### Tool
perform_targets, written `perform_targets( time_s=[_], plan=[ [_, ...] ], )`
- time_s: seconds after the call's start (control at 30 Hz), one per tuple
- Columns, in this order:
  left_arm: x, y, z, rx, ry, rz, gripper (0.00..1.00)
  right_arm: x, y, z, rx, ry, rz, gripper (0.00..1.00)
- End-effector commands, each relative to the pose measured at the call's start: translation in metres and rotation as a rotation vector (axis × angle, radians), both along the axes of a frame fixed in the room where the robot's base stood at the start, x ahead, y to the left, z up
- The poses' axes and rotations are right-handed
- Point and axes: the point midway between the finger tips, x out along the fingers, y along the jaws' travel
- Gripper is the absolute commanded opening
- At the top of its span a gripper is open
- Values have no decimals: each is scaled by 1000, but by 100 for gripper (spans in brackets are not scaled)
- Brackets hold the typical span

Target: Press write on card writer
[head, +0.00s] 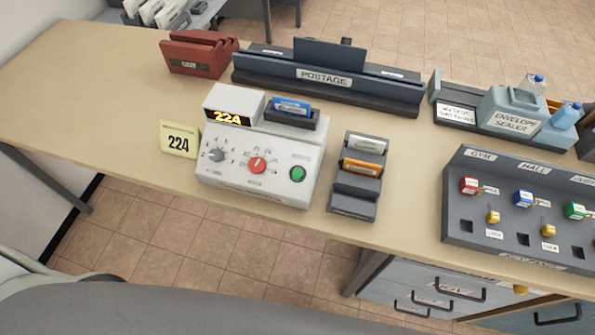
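The card writer (258,187) is a white box near the front edge of the table, left of the picture's middle. Its display (228,117) reads 224. A blue card (291,106) stands in the dark slot (290,118) on its top. The front panel has a grey dial (216,155), a red dial (257,165) and a round green button (297,173). A yellow note (179,140) reading 224 stands just left of it. Neither gripper is in view.
A card rack (357,187) with a grey and an orange card stands right of the writer. Behind are a red holder (196,55) and the postage unit (325,80). An envelope sealer (513,115) and key panel (520,220) stand right. The table's left (85,90) is clear.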

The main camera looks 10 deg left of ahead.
Motion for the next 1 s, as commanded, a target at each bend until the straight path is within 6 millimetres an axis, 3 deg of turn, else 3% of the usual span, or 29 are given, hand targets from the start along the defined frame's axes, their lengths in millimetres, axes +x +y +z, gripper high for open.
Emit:
perform_targets(
  time_s=[0.03,0.13,1.0],
  plan=[
    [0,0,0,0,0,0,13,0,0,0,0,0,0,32],
    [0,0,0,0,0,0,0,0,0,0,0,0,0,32],
    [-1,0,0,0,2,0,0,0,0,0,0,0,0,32]
  ],
)
